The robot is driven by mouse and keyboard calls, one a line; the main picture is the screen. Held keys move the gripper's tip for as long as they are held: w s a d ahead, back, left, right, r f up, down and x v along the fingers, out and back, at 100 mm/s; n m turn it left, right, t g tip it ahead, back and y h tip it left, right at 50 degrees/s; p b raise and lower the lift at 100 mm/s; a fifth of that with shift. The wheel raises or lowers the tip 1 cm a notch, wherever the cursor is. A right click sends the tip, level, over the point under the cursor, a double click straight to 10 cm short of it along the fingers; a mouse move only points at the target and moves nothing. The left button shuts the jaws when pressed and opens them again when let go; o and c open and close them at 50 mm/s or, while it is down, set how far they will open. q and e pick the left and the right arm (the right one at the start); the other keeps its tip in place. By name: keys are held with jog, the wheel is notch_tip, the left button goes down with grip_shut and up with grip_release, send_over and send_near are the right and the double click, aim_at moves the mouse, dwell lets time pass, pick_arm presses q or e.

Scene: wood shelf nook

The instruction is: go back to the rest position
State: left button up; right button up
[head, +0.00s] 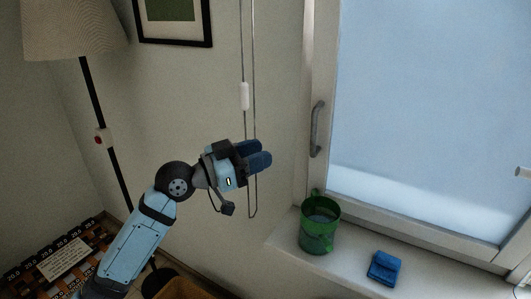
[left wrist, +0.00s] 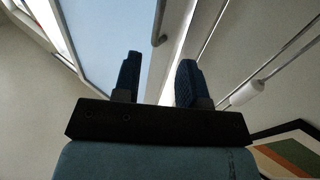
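My left gripper (head: 262,158) is raised in front of the wall in the head view, close to the hanging blind cord. Its two blue fingers also show in the left wrist view (left wrist: 158,80), spread apart with nothing between them. My right gripper is not in either view.
A green watering can or mug (head: 320,226) and a small blue folded cloth (head: 384,268) are on the white windowsill (head: 287,245). A window handle (head: 317,129) is on the frame. A blind cord with a white weight (head: 244,96) hangs near my gripper. A lamp (head: 72,28) stands left.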

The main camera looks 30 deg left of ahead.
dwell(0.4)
pick_arm(q)
jog(key=s+d+f+n+g+y+p, duration=0.1)
jog(key=s+f+n+y+p, duration=0.15)
jog(key=f, duration=0.75)
jog(key=s+d+f+n+g+y+p, duration=0.1)
jog(key=s+f+n+y+p, duration=0.2)
jog(key=f, duration=0.7)
jog(key=s+d+f+g+y+p, duration=0.1)
jog(key=s+d+f+p, duration=0.1)
jog(key=s+f, duration=0.5)
jog(key=s+d+f+g+y+p, duration=0.1)
jog(key=s+d+f+p, duration=0.1)
jog(key=s+d+f, duration=0.2)
jog(key=s+f, duration=0.3)
jog(key=s, duration=0.1)
jog(key=shift+f+m+g, duration=0.3)
jog(key=shift+f+m, duration=0.05)
jog(key=shift+f, duration=0.05)
